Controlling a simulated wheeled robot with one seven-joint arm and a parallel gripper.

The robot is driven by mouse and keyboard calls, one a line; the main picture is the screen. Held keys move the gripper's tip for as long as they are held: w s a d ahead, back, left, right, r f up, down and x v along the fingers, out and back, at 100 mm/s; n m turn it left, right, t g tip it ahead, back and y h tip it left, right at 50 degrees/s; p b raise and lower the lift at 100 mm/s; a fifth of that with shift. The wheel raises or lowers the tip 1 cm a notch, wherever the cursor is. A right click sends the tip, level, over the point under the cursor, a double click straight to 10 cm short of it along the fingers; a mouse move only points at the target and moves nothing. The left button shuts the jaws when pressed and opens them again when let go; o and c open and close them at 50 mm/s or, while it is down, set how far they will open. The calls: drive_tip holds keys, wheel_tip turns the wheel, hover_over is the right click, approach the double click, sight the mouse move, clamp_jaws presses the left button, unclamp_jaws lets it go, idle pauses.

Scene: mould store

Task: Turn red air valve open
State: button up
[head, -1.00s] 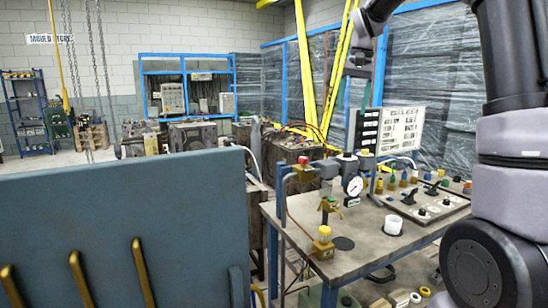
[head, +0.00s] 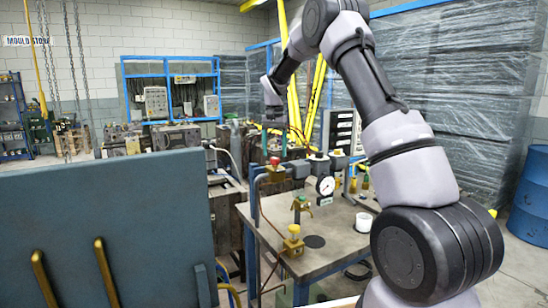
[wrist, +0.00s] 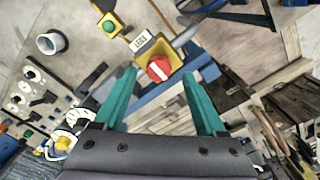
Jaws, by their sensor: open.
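The red air valve (head: 275,161) is a round red knob on a brass-yellow body, at the left end of the pipework on the bench. In the wrist view the red knob (wrist: 158,68) carries a white bar, with a small label plate beside it. My gripper (head: 274,155) points down just above the knob. In the wrist view its teal fingers stand apart on either side of the knob, with nothing between them in their grip. I cannot tell how far above the knob the fingertips are.
A pressure gauge (head: 325,185) sits right of the valve. A green-handled valve (head: 299,203) and a yellow fitting (head: 293,241) stand in front. A white cup (head: 364,222) stands on the bench (head: 335,250). A large blue-grey panel (head: 110,230) fills the lower left.

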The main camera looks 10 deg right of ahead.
sight(275, 162)
drive_tip(key=shift+d+f, duration=0.1)
drive_tip(key=shift+f, duration=1.25)
clamp_jaws()
